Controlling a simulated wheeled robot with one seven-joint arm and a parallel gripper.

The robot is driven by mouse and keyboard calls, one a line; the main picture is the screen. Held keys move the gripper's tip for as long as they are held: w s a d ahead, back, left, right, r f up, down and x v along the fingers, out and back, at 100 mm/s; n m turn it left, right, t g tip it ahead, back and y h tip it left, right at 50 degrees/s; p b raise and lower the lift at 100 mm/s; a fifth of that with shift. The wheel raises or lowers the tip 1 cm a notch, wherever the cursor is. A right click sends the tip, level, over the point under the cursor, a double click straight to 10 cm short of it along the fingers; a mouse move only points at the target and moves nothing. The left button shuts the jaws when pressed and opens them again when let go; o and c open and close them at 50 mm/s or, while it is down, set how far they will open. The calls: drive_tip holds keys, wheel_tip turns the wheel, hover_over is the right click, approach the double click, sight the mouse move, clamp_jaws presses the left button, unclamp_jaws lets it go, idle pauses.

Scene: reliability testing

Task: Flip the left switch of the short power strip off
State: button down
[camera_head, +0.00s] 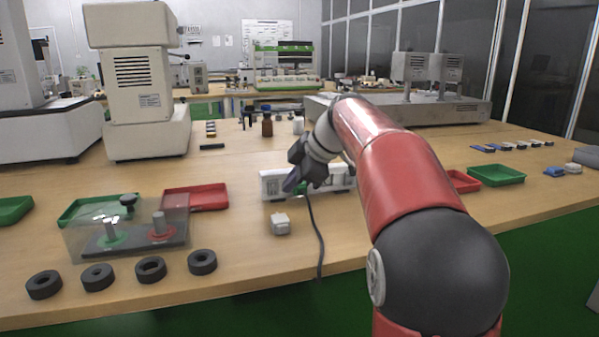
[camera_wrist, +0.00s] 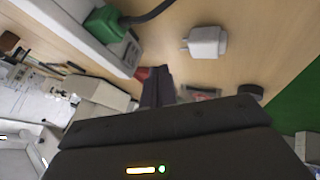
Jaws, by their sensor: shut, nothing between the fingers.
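A white power strip (camera_head: 271,186) lies on the wooden table in the head view, partly hidden behind my gripper and arm. It crosses the upper left of the wrist view (camera_wrist: 72,24), where a green plug (camera_wrist: 103,23) with a dark cable sits near its end. My gripper (camera_head: 290,184) is in front of the strip's left part in the head view. In the wrist view its dark fingers (camera_wrist: 158,78) are together, with nothing between them, beside the strip end. Contact with the strip cannot be told. The left switch and its position are not clear in either view.
A white adapter (camera_head: 281,224) lies in front of the strip; a dark cable (camera_head: 317,235) runs to the table's front edge. A clear box (camera_head: 85,243), a red tray (camera_head: 205,197) and several black rings (camera_head: 151,269) are at left. A green tray (camera_head: 497,175) is at right.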

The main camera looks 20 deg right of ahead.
sight(270, 184)
drive_tip(key=x, duration=0.4)
drive_tip(key=w, duration=0.1)
drive_tip(key=w+p, duration=0.1)
drive_tip(key=shift+w+r, duration=0.2)
drive_tip(key=shift+w, duration=0.85)
drive_tip(key=shift+r, duration=0.1)
drive_tip(key=shift+w+r+p, duration=0.1)
drive_tip(key=shift+w+p, duration=0.25)
drive_tip(key=shift+p, duration=0.05)
drive_tip(key=shift+r, duration=0.1)
drive_tip(key=shift+r+p, duration=0.55)
drive_tip(key=shift+r, duration=0.15)
